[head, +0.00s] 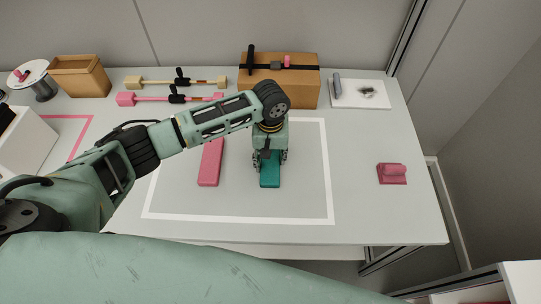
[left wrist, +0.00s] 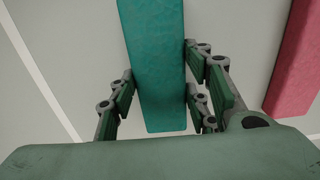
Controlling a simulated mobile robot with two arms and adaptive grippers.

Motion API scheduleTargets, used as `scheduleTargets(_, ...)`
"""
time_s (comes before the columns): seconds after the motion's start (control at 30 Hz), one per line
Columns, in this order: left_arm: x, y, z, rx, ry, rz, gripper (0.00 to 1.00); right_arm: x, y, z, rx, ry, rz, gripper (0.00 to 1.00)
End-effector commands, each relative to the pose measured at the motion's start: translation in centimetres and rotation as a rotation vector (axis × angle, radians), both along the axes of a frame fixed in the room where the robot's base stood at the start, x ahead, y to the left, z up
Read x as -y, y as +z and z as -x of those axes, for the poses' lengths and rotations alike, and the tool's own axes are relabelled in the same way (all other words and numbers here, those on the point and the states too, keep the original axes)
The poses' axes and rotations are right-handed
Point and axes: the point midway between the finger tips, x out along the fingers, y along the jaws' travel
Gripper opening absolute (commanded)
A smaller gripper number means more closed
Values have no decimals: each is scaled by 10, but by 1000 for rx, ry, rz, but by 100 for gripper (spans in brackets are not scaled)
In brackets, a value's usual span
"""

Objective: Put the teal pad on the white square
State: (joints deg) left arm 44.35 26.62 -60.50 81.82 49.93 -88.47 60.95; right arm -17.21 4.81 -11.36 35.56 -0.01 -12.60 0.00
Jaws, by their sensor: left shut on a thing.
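The teal pad (head: 270,181) is a flat oblong block inside the white square (head: 331,190), a white outline on the grey table. My left gripper (head: 270,158) is over it, pointing down, with its fingers shut on the pad's two long sides. In the left wrist view the teal pad (left wrist: 157,65) lies between the fingers of the left gripper (left wrist: 158,100). My arm hides part of the pad in the head view. I cannot tell whether the pad touches the table. My right gripper is not in view.
A pink pad (head: 210,163) lies inside the outline, left of the teal pad. At the back stand a brown box (head: 300,89), pink and yellow bar tools and a white tile (head: 360,94). A red block (head: 392,174) is at right. The outline's front right is clear.

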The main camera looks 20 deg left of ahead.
Motion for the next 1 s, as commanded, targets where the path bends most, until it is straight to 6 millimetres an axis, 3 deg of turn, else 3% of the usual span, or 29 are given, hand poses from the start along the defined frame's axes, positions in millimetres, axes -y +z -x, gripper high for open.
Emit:
scheduleTargets(0.03, 0, -2, 0, -2, 0, 1, 27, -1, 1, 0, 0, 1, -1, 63)
scheduleTargets(0.07, 0, -2, 0, -1, 0, 0, 45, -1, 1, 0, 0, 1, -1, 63)
scheduleTargets(0.27, 0, -2, 0, 0, 0, 0, 63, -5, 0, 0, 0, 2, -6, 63)
scheduleTargets(0.67, 0, 5, 0, 2, 0, 0, 63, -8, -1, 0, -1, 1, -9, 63)
scheduleTargets(1.0, 1, 70, -1, 5, 0, 3, 63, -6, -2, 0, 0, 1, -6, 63)
